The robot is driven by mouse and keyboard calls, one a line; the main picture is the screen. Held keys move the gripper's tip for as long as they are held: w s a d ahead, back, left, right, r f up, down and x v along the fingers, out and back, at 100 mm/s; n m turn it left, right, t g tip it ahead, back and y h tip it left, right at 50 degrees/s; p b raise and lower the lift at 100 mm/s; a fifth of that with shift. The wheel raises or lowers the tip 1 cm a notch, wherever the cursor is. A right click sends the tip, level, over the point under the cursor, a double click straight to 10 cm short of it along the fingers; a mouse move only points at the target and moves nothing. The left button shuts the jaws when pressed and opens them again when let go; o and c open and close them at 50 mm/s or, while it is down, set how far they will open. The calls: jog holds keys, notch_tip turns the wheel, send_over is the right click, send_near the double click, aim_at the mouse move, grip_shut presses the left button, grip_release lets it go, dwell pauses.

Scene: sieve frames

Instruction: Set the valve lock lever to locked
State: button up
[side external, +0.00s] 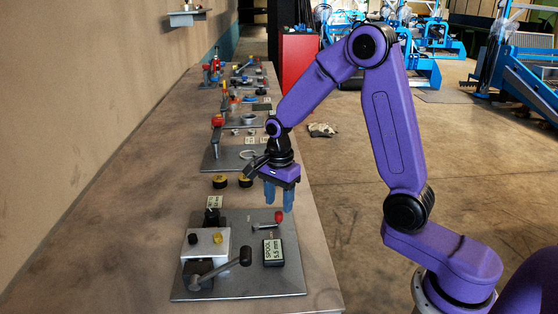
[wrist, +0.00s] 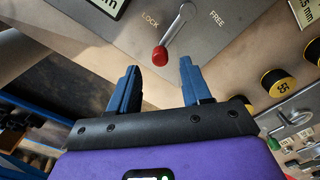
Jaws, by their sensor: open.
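The valve lock lever (side external: 263,227) is a short metal arm with a red knob (side external: 279,216), on the right part of the nearest grey plate (side external: 240,287). In the wrist view the lever (wrist: 178,25) slants down to its red knob (wrist: 160,56). The knob lies between the LOCK (wrist: 150,20) and FREE (wrist: 217,18) markings, closer to LOCK. My gripper (side external: 278,206) is open and empty, its blue fingers just above the knob in the side view. In the wrist view the knob shows ahead of the gap between the fingertips (wrist: 160,68). I cannot tell whether they touch.
A black block labelled SPOOL 5.5 mm (side external: 273,251) stands near the lever. A longer black-knobbed handle (side external: 222,268) crosses the plate's front beside a silver valve block (side external: 212,240). Yellow-black discs (side external: 220,181) lie behind the plate. More fixtures line the bench (side external: 150,220) farther back.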

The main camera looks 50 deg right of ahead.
aim_at(279, 214)
notch_tip(279, 214, up, 14)
jog(key=shift+r, duration=0.15)
dwell(0.4)
jog(key=s+a+f+n, duration=0.3)
jog(key=s+a+n, duration=0.3)
jog(key=s+n, duration=0.75)
jog(key=s+d+f+n, duration=0.1)
jog(key=s+f+n, duration=0.3)
jog(key=s+n, duration=0.9)
jog(key=n, duration=0.3)
jog(key=shift+s, duration=0.4)
